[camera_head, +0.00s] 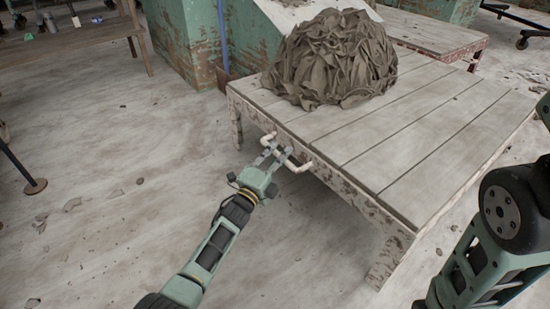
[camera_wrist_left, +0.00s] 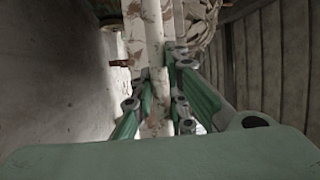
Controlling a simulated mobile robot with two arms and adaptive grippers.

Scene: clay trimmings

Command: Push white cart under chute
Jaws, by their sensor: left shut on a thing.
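The white cart (camera_head: 440,130) has a pale plank top and a chipped, rusty white side. A heaped pile of grey-brown clay trimmings (camera_head: 335,60) lies on its far left part. A white bar handle (camera_head: 301,167) sticks out from the cart's near left side. My left gripper (camera_head: 274,152) is shut on this handle. In the left wrist view the fingers (camera_wrist_left: 160,105) stand on both sides of the rust-spotted white bar (camera_wrist_left: 155,60). A pale sloped board (camera_head: 300,10), possibly the chute, shows behind the pile. My right arm shows at the right edge; its gripper is out of view.
A second plank platform (camera_head: 435,30) stands behind the cart. Worn green blocks (camera_head: 185,40) stand at the back left, near a wooden bench (camera_head: 70,45). A stand foot (camera_head: 35,186) is at the left. The pale floor (camera_head: 110,190) left of the cart is mostly clear, with small crumbs.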

